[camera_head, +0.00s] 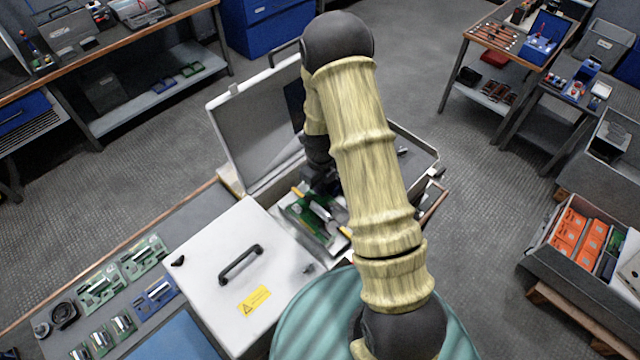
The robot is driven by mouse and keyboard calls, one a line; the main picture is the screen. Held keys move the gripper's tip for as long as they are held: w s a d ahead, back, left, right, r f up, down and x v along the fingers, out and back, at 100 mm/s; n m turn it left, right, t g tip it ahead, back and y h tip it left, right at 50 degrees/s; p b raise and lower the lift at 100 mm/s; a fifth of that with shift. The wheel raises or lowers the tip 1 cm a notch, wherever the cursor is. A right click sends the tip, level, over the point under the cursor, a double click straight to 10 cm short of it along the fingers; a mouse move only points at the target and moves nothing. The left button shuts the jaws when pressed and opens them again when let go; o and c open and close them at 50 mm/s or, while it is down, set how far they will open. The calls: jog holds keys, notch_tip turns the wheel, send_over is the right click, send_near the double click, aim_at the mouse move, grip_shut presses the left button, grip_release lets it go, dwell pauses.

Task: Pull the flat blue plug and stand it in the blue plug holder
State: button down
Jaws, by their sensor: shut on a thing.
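My gripper (322,182) is small and dark in the head view, reaching down into an open grey case. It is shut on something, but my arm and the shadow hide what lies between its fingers. I cannot make out the flat blue plug or the blue plug holder. The open case holds a green circuit board (300,215) with silvery parts, just below my gripper. The case's lid (245,135) stands raised on the left.
A light grey cover with a black handle (240,265) and a yellow warning label lies at the front. Left of it, several green boards and a blue one (155,302) lie on a bench. Other benches (505,45) stand at the back right. An orange-filled crate (575,240) stands right.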

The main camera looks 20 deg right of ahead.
aim_at(330, 187)
jog(key=shift+r, duration=0.15)
dwell(0.4)
jog(key=shift+r+p, duration=1)
jog(key=shift+r, duration=0.35)
jog(key=shift+d, duration=0.15)
jog(key=shift+w+d, duration=0.5)
jog(key=shift+d, duration=0.3)
jog(key=shift+w+d, duration=0.45)
jog(key=shift+d, duration=0.35)
jog(key=shift+f+b, duration=1.45)
jog(key=shift+f, duration=0.5)
dwell(0.3)
jog(key=c, duration=1.4)
grip_release()
jog(key=shift+o, duration=0.2)
jog(key=shift+s, duration=0.1)
